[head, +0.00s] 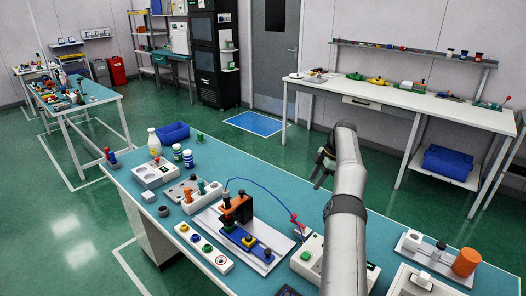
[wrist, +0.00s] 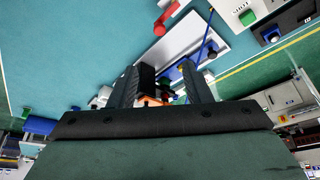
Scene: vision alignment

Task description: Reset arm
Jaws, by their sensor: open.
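My grey arm rises over the front of the teal bench (head: 130,172) in the head view. My gripper (head: 321,172) is above the bench's far edge, partly hidden behind the arm. In the wrist view my gripper (wrist: 162,78) has its two dark fingers apart, with no object clearly held between them. Beyond the fingers are an orange and black block fixture and a white plate (wrist: 180,42). In the head view, the orange and black fixture (head: 238,208) stands on the bench to the left of the arm, apart from my gripper.
Left on the bench are a blue bin (head: 173,132), bottles and a button panel (head: 204,248). An orange cylinder (head: 466,262) stands at the right. A red-handled device (head: 298,229) sits close left of my arm. A white table (head: 400,97) stands behind, with green floor between.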

